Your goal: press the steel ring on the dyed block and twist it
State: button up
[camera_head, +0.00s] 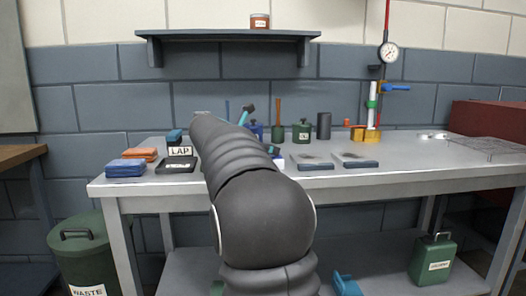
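My dark grey arm fills the middle of the head view and reaches up over the workbench (420,176). My gripper does not show; the arm hides it or it is out of sight. Two flat blocks with pale tops and dark smudges lie side by side right of my arm: a left one (312,167) and a right one (357,165). I cannot tell which, if either, is the dyed block. Small shiny metal pieces (435,136) lie at the back right; I cannot make out a steel ring among them. Part of the bench is hidden behind my arm.
Left are a black tray (176,168), a LAP sign (180,151), blue cloths (125,168) and orange cloths (140,154). A wire rack (490,148) lies right.

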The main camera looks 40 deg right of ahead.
jog(key=shift+f, duration=0.1)
dwell(0.3)
jog(key=n+t, duration=0.2)
jog(key=shift+s+d+t+y, duration=0.1)
jog(key=shift+t+y, duration=0.2)
jog(key=shift+y, duration=0.1)
jog(key=shift+n, duration=0.4)
jog(key=shift+w, duration=0.2)
jog(key=shift+m+g+p, duration=0.55)
jog(key=shift+m+g, duration=0.05)
jog(key=shift+m, duration=0.1)
jog(key=shift+s+f+m+g+h, duration=0.1)
jog(key=shift+m+g+h, duration=0.2)
jog(key=shift+m+g, duration=0.3)
